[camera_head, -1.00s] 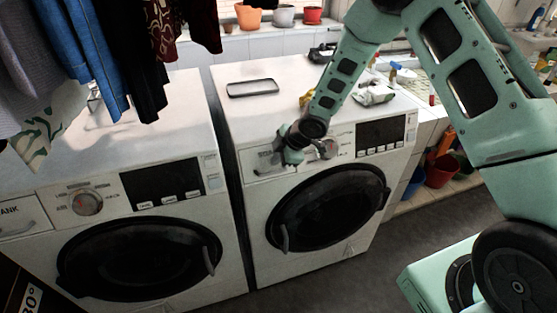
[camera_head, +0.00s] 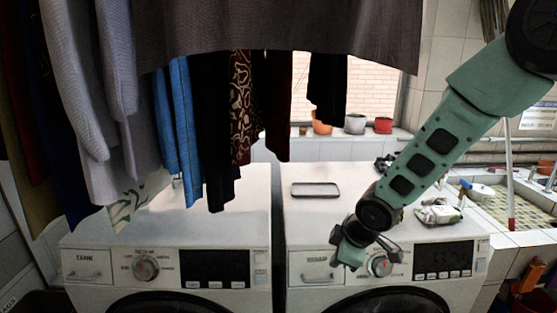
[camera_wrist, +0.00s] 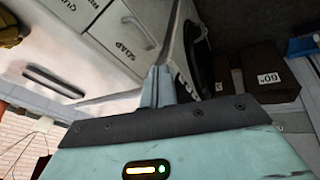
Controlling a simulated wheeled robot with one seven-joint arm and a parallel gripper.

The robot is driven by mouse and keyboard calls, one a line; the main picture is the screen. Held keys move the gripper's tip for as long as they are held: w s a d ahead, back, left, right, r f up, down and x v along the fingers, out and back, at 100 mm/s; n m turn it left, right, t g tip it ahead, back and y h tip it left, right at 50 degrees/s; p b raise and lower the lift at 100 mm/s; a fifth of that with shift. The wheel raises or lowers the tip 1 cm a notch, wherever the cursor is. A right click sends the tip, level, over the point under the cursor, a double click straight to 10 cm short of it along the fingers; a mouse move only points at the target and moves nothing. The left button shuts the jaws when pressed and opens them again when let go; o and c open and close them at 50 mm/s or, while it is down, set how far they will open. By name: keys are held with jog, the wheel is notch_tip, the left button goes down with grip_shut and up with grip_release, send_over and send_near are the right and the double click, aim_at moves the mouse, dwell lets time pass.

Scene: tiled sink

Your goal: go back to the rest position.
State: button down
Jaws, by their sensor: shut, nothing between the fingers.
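My gripper (camera_head: 348,258) hangs in front of the control panel of the right washing machine (camera_head: 340,217), between its soap drawer (camera_head: 310,267) and its dial (camera_head: 380,265). In the wrist view the two fingers (camera_wrist: 158,85) are together with nothing between them. The soap drawer (camera_wrist: 133,38) also shows there, beyond the fingers, and looks closed. I cannot tell whether the fingertips touch the machine. My arm reaches down to the gripper from the upper right.
A left washing machine (camera_head: 160,237) stands beside it. A dark-rimmed tray (camera_head: 315,189) and a crumpled packet (camera_head: 438,211) lie on the right machine. Clothes (camera_head: 285,30) hang overhead at left and centre. Pots (camera_head: 355,124) line the sill. A tiled sink (camera_head: 505,205) is at right.

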jog(key=s+r+m+g+h+b, duration=0.1)
jog(key=s+r+m+g+b, duration=0.1)
jog(key=s, duration=1.3)
jog(key=s+r+m+g+h+b, duration=0.1)
jog(key=s+r+m, duration=0.3)
jog(key=s, duration=1)
jog(key=shift+s+a+r+g+b, duration=0.3)
jog(key=shift+s+a+g+b, duration=0.1)
jog(key=shift+g+b, duration=0.15)
